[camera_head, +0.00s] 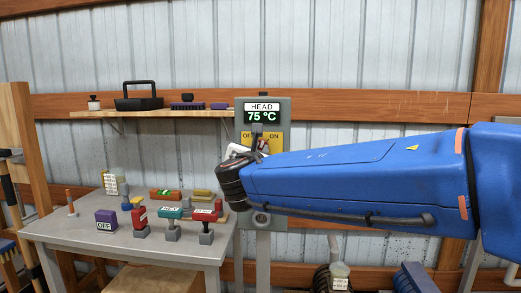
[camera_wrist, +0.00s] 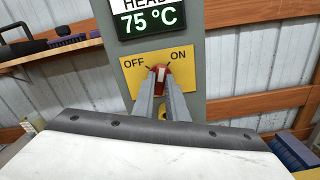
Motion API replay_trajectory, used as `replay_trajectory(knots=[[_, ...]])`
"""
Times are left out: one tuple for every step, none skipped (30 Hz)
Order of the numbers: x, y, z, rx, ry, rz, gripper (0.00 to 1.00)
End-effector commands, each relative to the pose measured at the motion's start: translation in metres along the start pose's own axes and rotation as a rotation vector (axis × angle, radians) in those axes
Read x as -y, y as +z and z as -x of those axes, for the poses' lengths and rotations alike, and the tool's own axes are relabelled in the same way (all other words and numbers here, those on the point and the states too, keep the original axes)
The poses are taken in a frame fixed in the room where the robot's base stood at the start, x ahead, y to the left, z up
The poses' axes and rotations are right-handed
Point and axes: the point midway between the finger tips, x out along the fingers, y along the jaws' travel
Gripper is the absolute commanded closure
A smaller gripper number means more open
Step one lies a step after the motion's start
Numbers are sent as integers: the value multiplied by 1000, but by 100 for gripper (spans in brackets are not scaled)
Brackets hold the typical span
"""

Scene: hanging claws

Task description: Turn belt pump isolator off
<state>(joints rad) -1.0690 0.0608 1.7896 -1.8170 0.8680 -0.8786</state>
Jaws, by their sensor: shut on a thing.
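A grey control panel (camera_head: 283,110) stands upright, with a white HEAD label and a green display (camera_head: 262,117) reading 75 °C. Below is a yellow plate (camera_wrist: 192,80) marked OFF at left and ON at right. A red switch handle with a pale stripe (camera_wrist: 161,73) sits on it, pointing roughly upward between the two words. My gripper (camera_wrist: 163,88) is shut on this handle, one grey finger on each side. The lower part of the switch is partly hidden by the fingers. In the head view my gripper (camera_head: 259,147) reaches the panel's plate and covers part of it.
A grey table (camera_head: 190,252) at left holds several stamps and blocks, including a purple OFF block (camera_head: 105,220). A wooden shelf (camera_head: 165,113) above carries a black caddy (camera_head: 139,98) and brushes. Dark round items stand low, below my arm.

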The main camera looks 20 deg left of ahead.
Motion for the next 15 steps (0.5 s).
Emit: replay_trajectory(knots=[[0, -1, 0, -1, -1, 27, 100], [0, -1, 0, -1, -1, 40, 100], [0, -1, 0, -1, -1, 53, 100], [0, -1, 0, -1, -1, 58, 100], [0, -1, 0, -1, -1, 62, 100], [0, -1, 0, -1, -1, 63, 100], [0, -1, 0, -1, -1, 63, 100], [0, -1, 0, -1, -1, 63, 100], [0, -1, 0, -1, -1, 63, 100], [0, -1, 0, -1, -1, 62, 100], [0, -1, 0, -1, -1, 62, 100], [0, -1, 0, -1, -1, 64, 100], [0, -1, 0, -2, -1, 69, 100], [0, -1, 0, -2, -1, 79, 100], [0, -1, 0, -2, -1, 100, 100]])
